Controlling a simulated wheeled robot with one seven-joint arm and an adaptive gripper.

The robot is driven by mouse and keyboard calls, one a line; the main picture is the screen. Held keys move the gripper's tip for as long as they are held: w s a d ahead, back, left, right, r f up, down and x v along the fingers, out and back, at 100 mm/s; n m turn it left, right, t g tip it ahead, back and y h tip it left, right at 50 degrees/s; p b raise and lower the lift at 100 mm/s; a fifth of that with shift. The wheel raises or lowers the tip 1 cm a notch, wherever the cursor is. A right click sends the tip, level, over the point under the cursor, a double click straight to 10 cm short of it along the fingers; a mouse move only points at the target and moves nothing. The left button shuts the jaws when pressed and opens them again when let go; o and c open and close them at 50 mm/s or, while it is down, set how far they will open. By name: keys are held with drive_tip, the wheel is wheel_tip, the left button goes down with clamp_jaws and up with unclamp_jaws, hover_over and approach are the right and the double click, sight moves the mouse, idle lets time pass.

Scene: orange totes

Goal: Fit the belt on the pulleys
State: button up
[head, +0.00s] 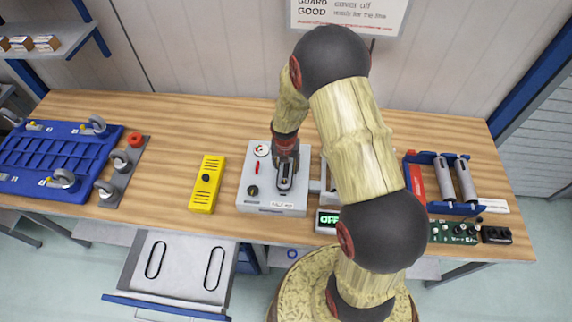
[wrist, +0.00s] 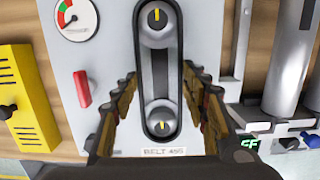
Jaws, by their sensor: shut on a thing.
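The black belt (wrist: 142,75) is a long upright loop on a grey panel (wrist: 105,125). In the wrist view it runs around both the upper pulley (wrist: 157,17) and the lower pulley (wrist: 161,121). Whether it sits fully in their grooves I cannot tell. My gripper (wrist: 159,75) has one finger on each side of the belt and is shut on it between the pulleys. In the head view my gripper (head: 286,160) is over the panel, and the belt (head: 285,185) partly shows below it. The panel is labelled "BELT".
A yellow cover (head: 207,183) lies left of the panel. The panel carries a red lever (wrist: 82,88) and a dial gauge (wrist: 76,17). A lit OFF display (head: 328,218) is to the right. A blue caster tray (head: 50,155) is far left. Bench is clear behind the cover.

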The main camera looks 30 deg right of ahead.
drive_tip(key=shift+f, duration=0.25)
drive_tip(key=o, duration=1.2)
drive_tip(key=shift+o, duration=0.3)
wheel_tip(320, 180, up, 7)
drive_tip(key=p, duration=0.7)
idle(1.0)
idle(0.5)
